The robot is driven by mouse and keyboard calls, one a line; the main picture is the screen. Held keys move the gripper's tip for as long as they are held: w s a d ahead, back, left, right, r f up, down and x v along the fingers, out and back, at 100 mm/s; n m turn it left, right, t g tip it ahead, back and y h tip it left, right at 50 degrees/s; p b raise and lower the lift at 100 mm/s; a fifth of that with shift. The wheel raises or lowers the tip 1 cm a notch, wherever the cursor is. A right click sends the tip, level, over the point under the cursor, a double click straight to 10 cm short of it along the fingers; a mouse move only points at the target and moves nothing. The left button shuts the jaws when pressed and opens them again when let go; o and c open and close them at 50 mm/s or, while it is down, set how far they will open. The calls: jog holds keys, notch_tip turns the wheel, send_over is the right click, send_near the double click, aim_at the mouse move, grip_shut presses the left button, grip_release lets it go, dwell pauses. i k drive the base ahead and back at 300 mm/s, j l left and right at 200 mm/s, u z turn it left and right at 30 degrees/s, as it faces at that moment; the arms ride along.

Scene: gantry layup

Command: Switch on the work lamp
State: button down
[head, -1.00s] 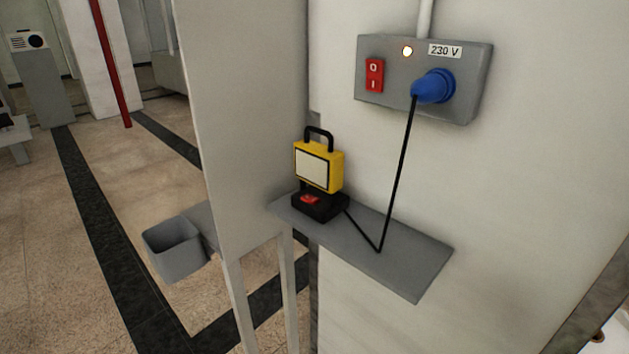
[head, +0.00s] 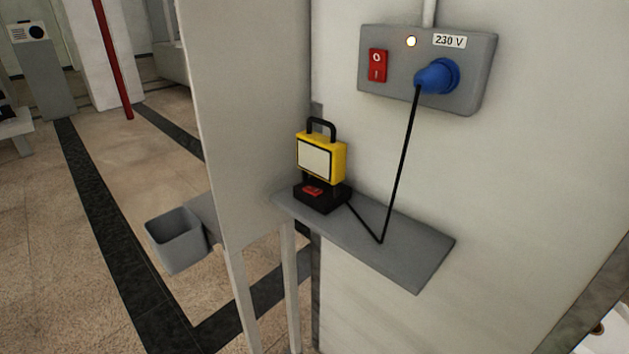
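The yellow work lamp (head: 320,160) stands upright on a grey wall shelf (head: 405,262), with a black handle on top and a pale, unlit-looking panel. Its black base carries a red switch (head: 313,190). A black cable (head: 401,170) runs from the base over the shelf up to a blue plug (head: 436,77), which sits in the grey 230 V socket box (head: 480,85). The box has a red rocker switch (head: 376,66) marked O and I, and a small glowing indicator light (head: 411,42). My gripper is not in view.
A pale upright panel (head: 250,110) stands just left of the lamp and shelf. A grey open bin (head: 175,243) is fixed low on its left side. The right part of the shelf is clear except for the cable. Open floor lies at left.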

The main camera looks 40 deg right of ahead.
aim_at(312, 190)
jog(key=i+j, duration=0.25)
jog(key=j, duration=0.15)
jog(key=i+j, duration=0.2)
jog(key=j, duration=0.2)
jog(key=i+j+z, duration=0.1)
jog(key=i+j, duration=0.15)
jog(key=j, duration=0.15)
